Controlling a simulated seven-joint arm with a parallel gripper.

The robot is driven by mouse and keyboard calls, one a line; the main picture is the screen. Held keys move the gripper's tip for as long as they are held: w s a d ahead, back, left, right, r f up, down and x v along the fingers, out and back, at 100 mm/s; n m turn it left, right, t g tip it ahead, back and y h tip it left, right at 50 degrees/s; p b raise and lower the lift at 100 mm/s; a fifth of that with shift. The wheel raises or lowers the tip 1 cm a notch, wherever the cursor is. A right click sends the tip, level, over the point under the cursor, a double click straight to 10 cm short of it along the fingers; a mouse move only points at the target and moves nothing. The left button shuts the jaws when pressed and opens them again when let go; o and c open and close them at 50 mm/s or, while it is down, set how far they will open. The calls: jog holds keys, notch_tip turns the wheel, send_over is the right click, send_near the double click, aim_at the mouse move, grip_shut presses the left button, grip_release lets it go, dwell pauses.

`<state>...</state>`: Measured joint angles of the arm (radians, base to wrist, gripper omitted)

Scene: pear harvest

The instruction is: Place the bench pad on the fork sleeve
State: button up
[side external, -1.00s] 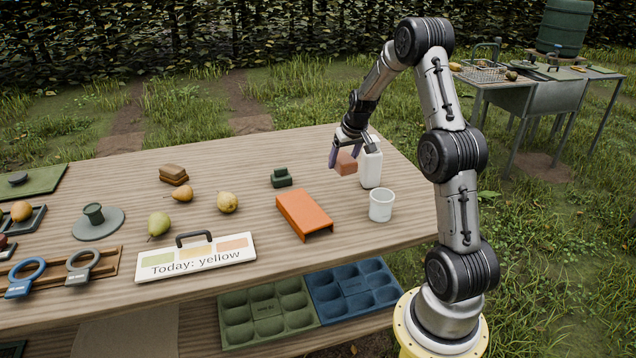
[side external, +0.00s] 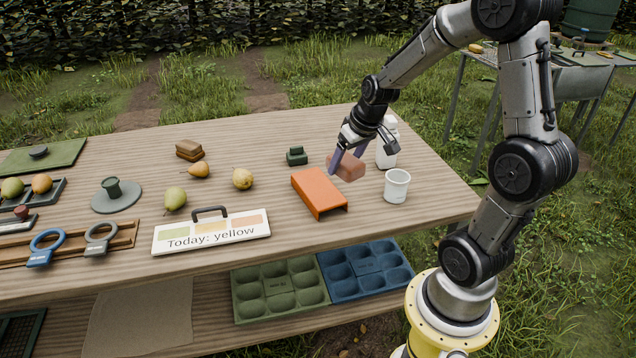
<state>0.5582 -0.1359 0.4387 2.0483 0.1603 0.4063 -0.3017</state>
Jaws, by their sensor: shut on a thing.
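My gripper (side external: 350,160) is shut on a reddish-brown block, the bench pad (side external: 349,170). Its purple fingers lie against the pad, which looks slightly tilted. The orange fork sleeve (side external: 317,187) lies on the table just left of and nearer the camera than the pad. It is a long folded cover with an open near end. The pad shows just beyond the sleeve's right far corner. It appears to be above the table, but its exact height is hard to tell.
A white bottle (side external: 387,153) stands close behind my gripper, and a white cup (side external: 396,187) stands to the right. A small dark green block (side external: 297,157) lies left of the pad. The sleeve's top is clear.

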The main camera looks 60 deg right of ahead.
jog(key=w+d+f, duration=0.3)
jog(key=w+d, duration=0.1)
jog(key=w, duration=0.2)
send_near(315, 184)
jog(key=shift+w+d+f, duration=0.15)
jog(key=shift+w+f, duration=0.45)
jog(key=shift+w, duration=0.05)
jog(key=shift+w+d+f, duration=0.3)
jog(key=shift+w+f, duration=0.15)
jog(key=shift+f, duration=1.7)
jog(key=shift+f, duration=0.1)
jog(key=o, duration=1.3)
jog(key=shift+c, duration=0.2)
